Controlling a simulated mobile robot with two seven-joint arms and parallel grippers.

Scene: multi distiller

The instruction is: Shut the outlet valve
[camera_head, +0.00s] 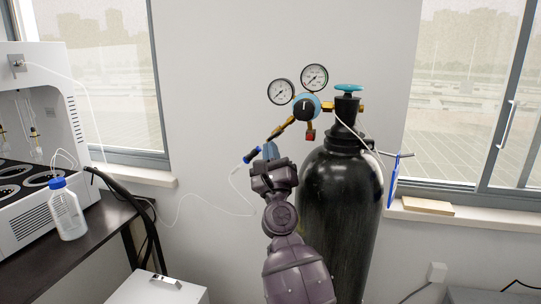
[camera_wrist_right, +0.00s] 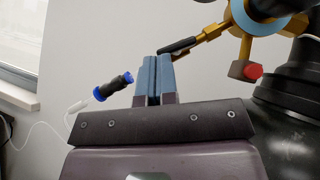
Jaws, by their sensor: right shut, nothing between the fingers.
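A pressure regulator (camera_head: 306,107) with two round gauges sits on top of a black gas cylinder (camera_head: 340,210). Its brass outlet arm (camera_head: 284,127) slopes down to the left. In the right wrist view a black lever (camera_wrist_right: 178,46), which looks like the outlet valve handle, lies along the brass arm (camera_wrist_right: 210,31). My right gripper (camera_head: 270,151) is below the outlet arm, with its blue fingers shut and empty. In the right wrist view the fingertips (camera_wrist_right: 158,60) are right by the lever; I cannot tell if they touch. My left gripper is not in view.
A blue and black hose connector (camera_head: 251,155) with a white tube is left of my right gripper. A teal cylinder knob (camera_head: 348,88) is on top. A white distiller (camera_head: 35,215) and a blue-capped bottle (camera_head: 67,212) stand at the left. The wall between is clear.

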